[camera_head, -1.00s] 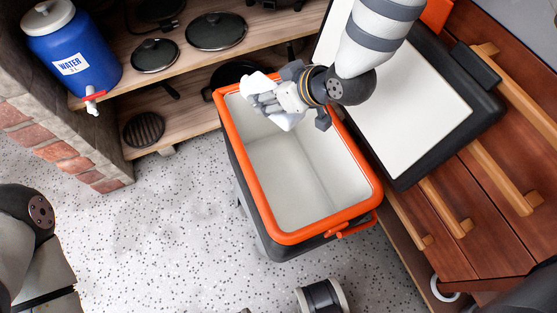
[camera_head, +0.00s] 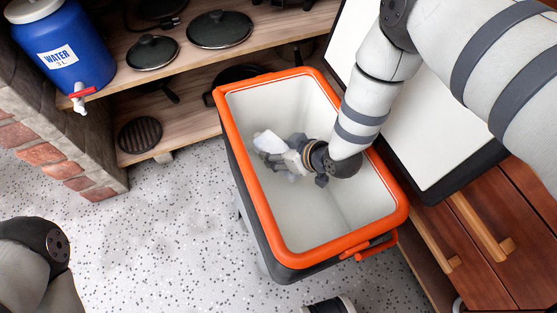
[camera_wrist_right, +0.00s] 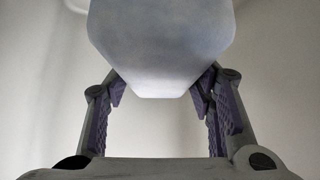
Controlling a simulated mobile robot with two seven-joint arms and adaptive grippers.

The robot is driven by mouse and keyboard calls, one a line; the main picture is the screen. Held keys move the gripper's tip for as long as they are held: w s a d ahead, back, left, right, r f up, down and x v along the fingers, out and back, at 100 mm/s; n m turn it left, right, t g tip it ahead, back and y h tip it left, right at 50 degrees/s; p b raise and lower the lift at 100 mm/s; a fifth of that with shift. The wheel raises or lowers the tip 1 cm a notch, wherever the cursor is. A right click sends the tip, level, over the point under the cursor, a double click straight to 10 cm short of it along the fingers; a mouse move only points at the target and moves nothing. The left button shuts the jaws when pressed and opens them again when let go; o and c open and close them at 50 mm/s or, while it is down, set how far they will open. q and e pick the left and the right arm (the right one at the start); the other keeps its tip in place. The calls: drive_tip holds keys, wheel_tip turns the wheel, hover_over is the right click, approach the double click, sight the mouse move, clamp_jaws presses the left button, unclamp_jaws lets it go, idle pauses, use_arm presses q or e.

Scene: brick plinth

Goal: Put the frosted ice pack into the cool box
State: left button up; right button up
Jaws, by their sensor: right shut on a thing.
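The cool box (camera_head: 240,179) has an orange rim, dark sides and a white inside, and stands open on the floor. My right gripper (camera_head: 272,153) is down inside it, near its left wall in the head view. The gripper is shut on the frosted ice pack (camera_head: 267,141), a pale block partly hidden by the fingers. In the right wrist view the ice pack (camera_wrist_right: 162,45) sits between the two finger pads, with pale box walls behind it. I cannot tell if it touches the wall or floor of the box. My left gripper is out of view.
The open lid (camera_head: 432,135) leans at the right of the box, beside wooden drawers (camera_head: 500,245). A shelf with pan lids (camera_head: 152,52) and a blue water container (camera_head: 65,50) stands at the back left. Speckled floor (camera_head: 165,225) lies free to the left.

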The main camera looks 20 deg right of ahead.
drive_tip(key=shift+f+b, duration=1.15)
drive_tip(key=shift+f, duration=1.6)
drive_tip(key=o, duration=1.5)
drive_tip(key=shift+c, duration=0.2)
drive_tip(key=p+v, duration=0.1)
drive_tip(key=v, duration=0.1)
drive_tip(key=p+v, duration=0.1)
drive_tip(key=v, duration=0.2)
drive_tip(key=p+v, duration=0.2)
drive_tip(key=shift+w+r, duration=0.15)
drive_tip(key=shift+r, duration=0.5)
drive_tip(key=shift+s+d+r, duration=0.15)
drive_tip(key=shift+s, duration=0.15)
